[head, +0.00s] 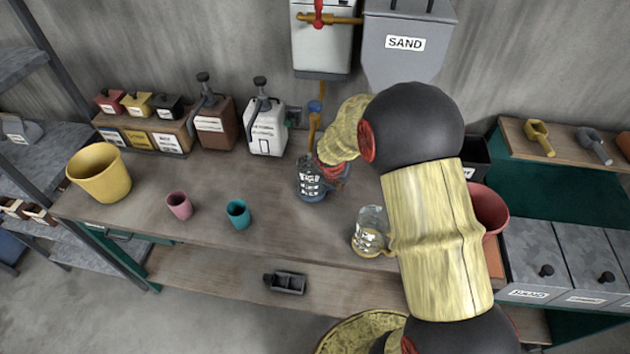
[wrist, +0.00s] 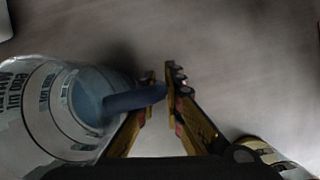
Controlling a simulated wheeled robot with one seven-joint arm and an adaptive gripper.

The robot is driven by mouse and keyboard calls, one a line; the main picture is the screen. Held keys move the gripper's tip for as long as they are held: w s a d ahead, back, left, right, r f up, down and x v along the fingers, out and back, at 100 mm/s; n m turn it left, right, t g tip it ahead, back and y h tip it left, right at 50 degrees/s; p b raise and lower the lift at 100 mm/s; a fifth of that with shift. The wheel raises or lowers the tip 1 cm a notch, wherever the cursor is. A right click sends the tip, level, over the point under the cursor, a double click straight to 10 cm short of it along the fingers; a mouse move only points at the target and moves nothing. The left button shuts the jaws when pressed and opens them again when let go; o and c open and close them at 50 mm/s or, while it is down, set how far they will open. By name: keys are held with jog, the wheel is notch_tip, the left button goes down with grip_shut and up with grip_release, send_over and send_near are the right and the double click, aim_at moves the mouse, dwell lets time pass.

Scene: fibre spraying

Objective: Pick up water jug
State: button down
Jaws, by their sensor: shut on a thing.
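The water jug (head: 310,180) is a clear, printed vessel with blue in it, near the middle of the workbench in the head view. In the wrist view the jug (wrist: 50,105) fills the left side, and its blue handle (wrist: 135,98) reaches right between my fingers. My gripper (wrist: 162,92) is shut on that handle, with one yellow finger on each side. In the head view my gripper (head: 332,174) is at the jug's right side, partly hidden by my arm. I cannot tell whether the jug's base touches the bench.
A second clear jug (head: 369,230) with a yellowish base stands beside my forearm. A pink cup (head: 179,206), a teal cup (head: 238,214) and a yellow bucket (head: 100,173) stand to the left. White (head: 266,128) and brown canisters stand behind. The sand hopper (head: 408,45) hangs above.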

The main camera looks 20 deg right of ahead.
jog(key=shift+r, duration=0.25)
dwell(0.4)
